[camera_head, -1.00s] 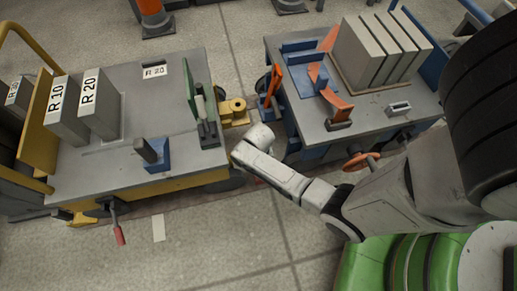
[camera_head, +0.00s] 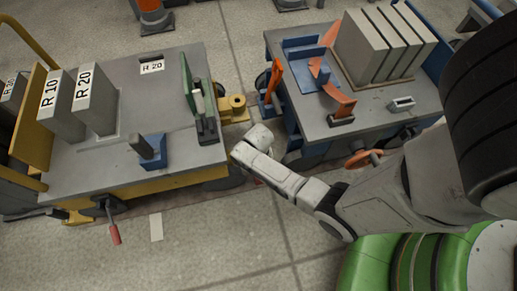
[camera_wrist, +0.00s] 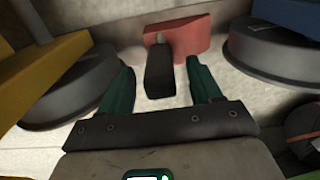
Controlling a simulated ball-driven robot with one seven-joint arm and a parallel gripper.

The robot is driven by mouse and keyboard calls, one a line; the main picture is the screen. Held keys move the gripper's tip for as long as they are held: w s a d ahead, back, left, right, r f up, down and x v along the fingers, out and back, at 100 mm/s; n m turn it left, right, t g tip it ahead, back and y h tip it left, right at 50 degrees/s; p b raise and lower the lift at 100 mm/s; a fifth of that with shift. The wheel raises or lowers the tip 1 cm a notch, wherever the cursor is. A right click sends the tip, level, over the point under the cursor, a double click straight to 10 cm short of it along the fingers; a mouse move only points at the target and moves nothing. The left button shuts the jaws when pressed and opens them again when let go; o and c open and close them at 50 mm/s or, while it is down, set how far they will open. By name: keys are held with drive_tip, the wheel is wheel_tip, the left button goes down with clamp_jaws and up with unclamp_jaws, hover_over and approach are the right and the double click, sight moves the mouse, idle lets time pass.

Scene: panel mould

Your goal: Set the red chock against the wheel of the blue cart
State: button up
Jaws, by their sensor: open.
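In the wrist view the red chock (camera_wrist: 188,36) lies on the floor between two dark wheels, with its dark handle (camera_wrist: 160,72) toward me. The blue cart's wheel (camera_wrist: 270,52) is just right of the chock; a narrow strip of floor seems to show between them, but contact low down is unclear. My gripper (camera_wrist: 160,64) is open, its green fingers on either side of the handle, apart from it. In the head view the blue cart (camera_head: 375,116) stands right of centre; my arm hides my fingers and most of the chock.
A yellow cart (camera_head: 190,180) with a grey top stands left, its wheel (camera_wrist: 75,92) near my left finger. A yellow coupling (camera_head: 233,106) sits in the narrow gap between the carts. An orange handwheel (camera_head: 362,158) is beside my arm.

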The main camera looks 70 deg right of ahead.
wheel_tip(320, 180, up, 12)
drive_tip(key=p, duration=0.7)
drive_tip(key=s+a+r+m, duration=0.2)
drive_tip(key=a+r+m, duration=0.1)
drive_tip(key=r+m, duration=0.3)
drive_tip(key=s+a+r+m, duration=0.3)
drive_tip(key=r+m, duration=0.3)
drive_tip(key=m, duration=0.5)
drive_tip(key=s+a+r+m+t, duration=0.1)
drive_tip(key=s+a+r+m, duration=0.1)
drive_tip(key=r+m, duration=0.5)
drive_tip(key=shift+s+a+m, duration=0.25)
drive_tip(key=shift+a+m, duration=0.55)
drive_tip(key=shift+m, duration=0.2)
